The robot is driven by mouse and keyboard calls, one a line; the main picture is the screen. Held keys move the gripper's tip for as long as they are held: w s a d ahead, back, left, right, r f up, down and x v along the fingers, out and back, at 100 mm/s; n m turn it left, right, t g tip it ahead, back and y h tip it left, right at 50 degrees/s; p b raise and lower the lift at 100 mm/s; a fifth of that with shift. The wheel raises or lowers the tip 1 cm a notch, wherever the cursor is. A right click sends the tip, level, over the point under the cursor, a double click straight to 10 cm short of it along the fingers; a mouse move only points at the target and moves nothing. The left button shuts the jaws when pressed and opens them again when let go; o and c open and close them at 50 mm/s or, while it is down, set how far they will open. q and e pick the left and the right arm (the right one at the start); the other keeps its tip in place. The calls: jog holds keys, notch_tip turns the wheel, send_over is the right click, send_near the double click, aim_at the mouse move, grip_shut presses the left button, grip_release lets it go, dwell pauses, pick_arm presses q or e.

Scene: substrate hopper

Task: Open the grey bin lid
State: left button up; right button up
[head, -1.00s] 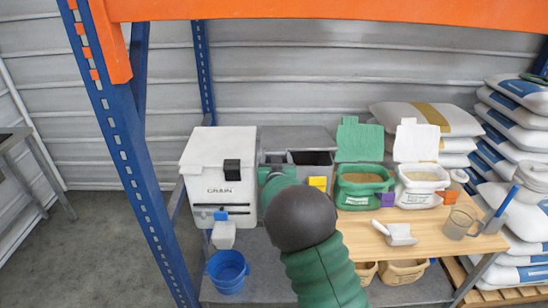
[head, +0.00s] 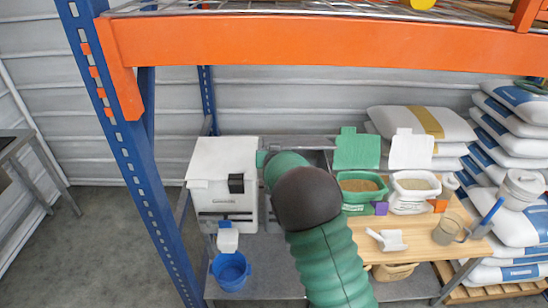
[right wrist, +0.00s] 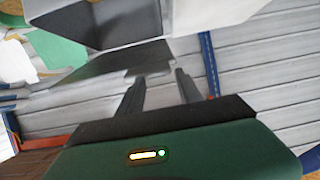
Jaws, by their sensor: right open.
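The grey bin (head: 318,158) stands between the white bin and the green sack in the head view, partly hidden behind my right arm. Its grey lid shows as a thin strip (head: 305,142) at the top; how far it is raised I cannot tell. In the right wrist view a flat grey panel (right wrist: 110,60), seemingly the lid, lies just beyond the fingertips, with a darker grey hollow (right wrist: 95,25) above it. My right gripper (right wrist: 160,80) is open, its two fingers apart with nothing between them. Its fingers are hidden in the head view. My left gripper is not in view.
A white bin (head: 213,175) stands left of the grey bin, with a blue bucket (head: 230,270) below. An orange shelf beam (head: 330,45) crosses above; a blue post (head: 128,165) stands left.

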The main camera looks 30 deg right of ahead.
jog(key=shift+s+d, duration=0.6)
jog(key=shift+d, duration=0.3)
jog(key=shift+c, duration=0.2)
jog(key=o, duration=0.5)
jog(key=shift+s+d+r+p, duration=0.25)
jog(key=shift+s+d+p, duration=0.4)
jog(key=shift+s+p, duration=0.1)
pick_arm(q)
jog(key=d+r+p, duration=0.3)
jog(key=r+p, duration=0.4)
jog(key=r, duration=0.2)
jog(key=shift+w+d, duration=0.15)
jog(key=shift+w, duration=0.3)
pick_arm(e)
jog(key=shift+w+a+r+v, duration=0.15)
jog(key=shift+w+a+v, duration=0.05)
jog(key=shift+v, duration=2.05)
jog(key=shift+w+a+r+v, duration=0.15)
jog(key=shift+w+a+v, duration=0.05)
jog(key=shift+v, duration=2.05)
jog(key=shift+w+a+r+v, duration=0.15)
jog(key=shift+v, duration=2.1)
